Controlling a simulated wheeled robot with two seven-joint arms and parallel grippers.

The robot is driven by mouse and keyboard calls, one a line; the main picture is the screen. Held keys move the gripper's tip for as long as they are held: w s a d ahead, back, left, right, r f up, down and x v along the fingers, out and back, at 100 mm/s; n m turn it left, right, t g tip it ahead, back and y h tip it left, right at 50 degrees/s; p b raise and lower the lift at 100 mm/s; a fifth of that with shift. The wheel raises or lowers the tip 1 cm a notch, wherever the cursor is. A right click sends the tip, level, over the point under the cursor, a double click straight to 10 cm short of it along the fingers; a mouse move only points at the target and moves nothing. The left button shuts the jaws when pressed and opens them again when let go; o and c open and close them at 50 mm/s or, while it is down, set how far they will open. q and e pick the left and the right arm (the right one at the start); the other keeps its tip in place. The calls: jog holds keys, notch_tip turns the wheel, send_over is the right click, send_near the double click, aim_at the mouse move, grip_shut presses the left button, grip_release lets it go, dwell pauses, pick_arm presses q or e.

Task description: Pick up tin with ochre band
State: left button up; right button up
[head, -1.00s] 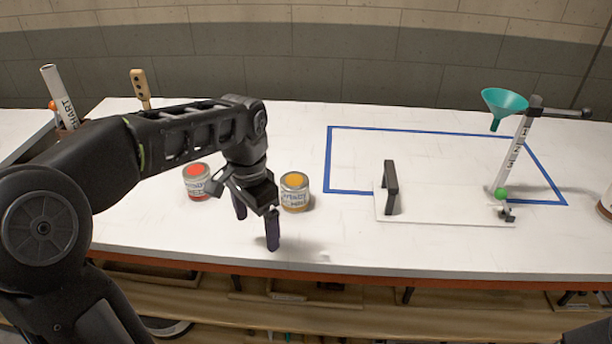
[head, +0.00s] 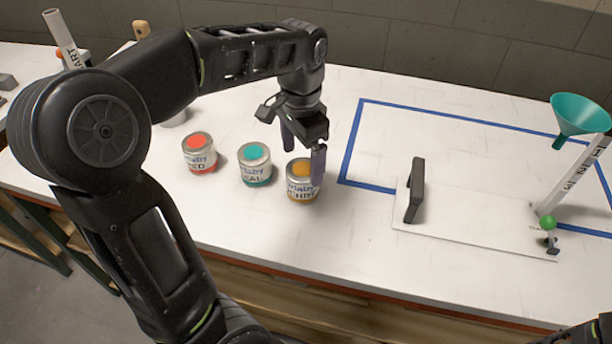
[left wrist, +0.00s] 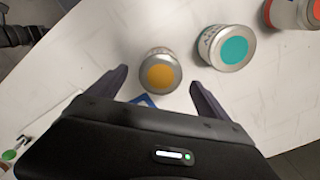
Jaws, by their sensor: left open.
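The tin with the ochre band (head: 300,191) stands upright on the white table, with an ochre disc on its lid. It also shows in the left wrist view (left wrist: 160,73). My left gripper (head: 303,150) is open, just above and behind this tin, with one finger overlapping its right edge in the head view. In the left wrist view the ochre lid lies between the spread fingertips, not gripped. Whether a finger touches the tin, I cannot tell. My right gripper is out of view.
A teal tin (head: 255,168) stands close left of the ochre one, and a red tin (head: 199,156) farther left. A blue tape outline (head: 352,140) lies to the right, with a white board (head: 470,225), a black handle (head: 414,190) and a teal funnel (head: 580,113) on a stand.

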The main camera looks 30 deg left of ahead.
aim_at(303, 180)
pick_arm(q)
jog(key=shift+f, duration=1.35)
jog(key=shift+w+f+p, duration=0.1)
jog(key=shift+f+p, duration=0.25)
jog(key=shift+f, duration=2.25)
jog(key=c, duration=1.6)
jog(key=shift+r, duration=0.15)
notch_tip(303, 180, up, 10)
jog(key=shift+f, duration=0.1)
